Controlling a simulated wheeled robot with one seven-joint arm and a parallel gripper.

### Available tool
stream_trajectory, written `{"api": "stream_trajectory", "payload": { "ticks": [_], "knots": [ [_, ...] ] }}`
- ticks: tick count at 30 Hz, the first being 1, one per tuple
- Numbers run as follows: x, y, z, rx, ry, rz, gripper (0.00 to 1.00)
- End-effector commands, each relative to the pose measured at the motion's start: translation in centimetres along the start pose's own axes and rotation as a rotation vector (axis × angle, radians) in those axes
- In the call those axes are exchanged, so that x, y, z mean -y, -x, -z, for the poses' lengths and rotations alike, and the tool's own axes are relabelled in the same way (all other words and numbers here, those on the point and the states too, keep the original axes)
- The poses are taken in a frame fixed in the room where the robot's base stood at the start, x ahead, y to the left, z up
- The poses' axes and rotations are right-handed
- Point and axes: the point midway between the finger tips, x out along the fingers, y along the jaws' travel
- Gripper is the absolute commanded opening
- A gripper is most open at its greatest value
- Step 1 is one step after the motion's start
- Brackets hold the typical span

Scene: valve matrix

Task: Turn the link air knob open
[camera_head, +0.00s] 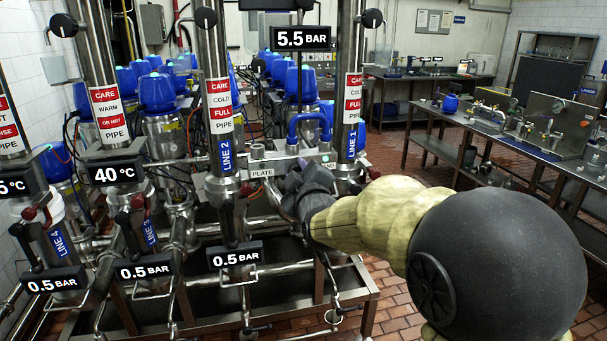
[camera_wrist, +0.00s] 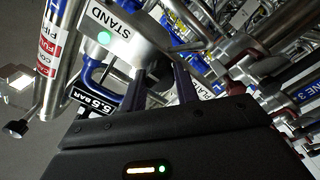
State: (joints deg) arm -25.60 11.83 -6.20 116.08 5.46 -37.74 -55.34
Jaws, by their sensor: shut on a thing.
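My gripper (camera_head: 303,176) is at the rack's front, between the LINE 2 and LINE 1 pipes, just below the PLATE label. The STAND block (camera_wrist: 135,45) carries a lit green light. A PLATE label (camera_head: 262,173) is on the block to the left.
A blue looped pipe (camera_head: 309,120) rises behind my gripper. The LINE 2 pipe (camera_head: 216,110) and LINE 1 pipe (camera_head: 350,100) stand close on either side. A 5.5 BAR display (camera_head: 302,38) hangs above. Brick floor (camera_head: 405,160) lies open to the right, before a steel bench (camera_head: 550,145).

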Motion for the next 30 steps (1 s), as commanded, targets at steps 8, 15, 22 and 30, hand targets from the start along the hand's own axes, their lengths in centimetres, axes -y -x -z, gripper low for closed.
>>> {"api": "stream_trajectory", "payload": {
  "ticks": [8, 15, 22, 30],
  "knots": [
    [-0.4, -0.1, 0.0, -0.002, 0.0, -0.008, 0.52],
    [-0.2, 0.0, 0.0, -0.002, -0.001, -0.004, 0.52],
    [0.0, 1.4, 0.1, -0.004, -0.002, -0.003, 0.52],
    [-0.2, 5.7, -0.3, 0.001, -0.002, -0.007, 0.52]
  ]
}}
